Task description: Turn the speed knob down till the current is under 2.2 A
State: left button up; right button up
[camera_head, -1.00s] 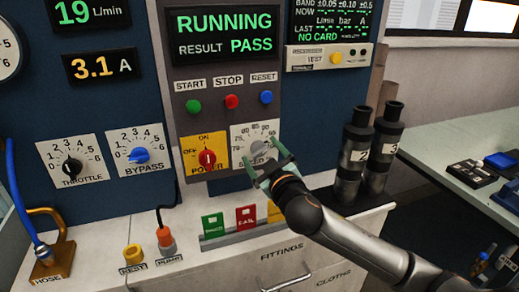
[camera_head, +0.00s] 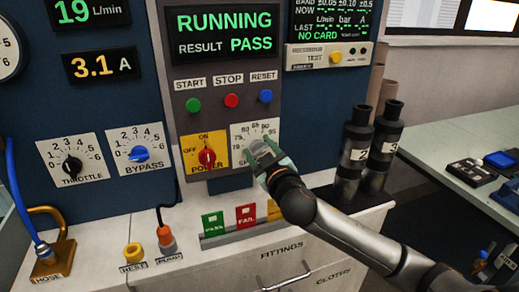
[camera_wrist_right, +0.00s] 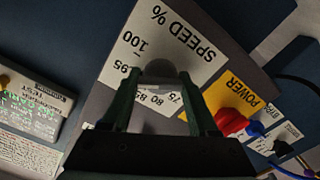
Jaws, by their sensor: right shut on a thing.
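The grey speed knob (camera_head: 260,148) sits on its white dial plate (camera_head: 240,131), right of the red power switch. My right gripper (camera_head: 266,155) is at the knob with its green fingers on either side, shut on it. In the right wrist view the rounded grey knob (camera_wrist_right: 160,69) shows between the two fingers (camera_wrist_right: 160,82), in front of the upside-down SPEED % plate (camera_wrist_right: 190,32). The knob's pointer is hidden. The current display (camera_head: 100,66) reads 3.1 A. My left gripper is not in view.
The power switch (camera_head: 207,157) is close left of the speed plate. Green, red and blue buttons sit above. Green, red and yellow cards (camera_head: 246,214) stand below my arm. Dark cylinders (camera_head: 353,155) stand close to the right. The panel screen (camera_head: 224,34) reads RUNNING, RESULT PASS.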

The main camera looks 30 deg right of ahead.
jog(key=c, duration=0.5)
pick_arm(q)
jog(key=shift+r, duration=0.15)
pick_arm(e)
jog(key=shift+n+p, duration=0.4)
jog(key=shift+n, duration=0.1)
jog(key=shift+n+p, duration=0.7)
jog(key=shift+n, duration=0.3)
jog(key=shift+n+p, duration=0.55)
jog(key=shift+n, duration=0.35)
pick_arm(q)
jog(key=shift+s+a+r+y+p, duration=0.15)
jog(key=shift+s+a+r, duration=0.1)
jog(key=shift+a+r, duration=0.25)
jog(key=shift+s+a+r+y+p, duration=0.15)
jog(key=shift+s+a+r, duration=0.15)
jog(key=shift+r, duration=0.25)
pick_arm(e)
jog(key=shift+n, duration=0.5)
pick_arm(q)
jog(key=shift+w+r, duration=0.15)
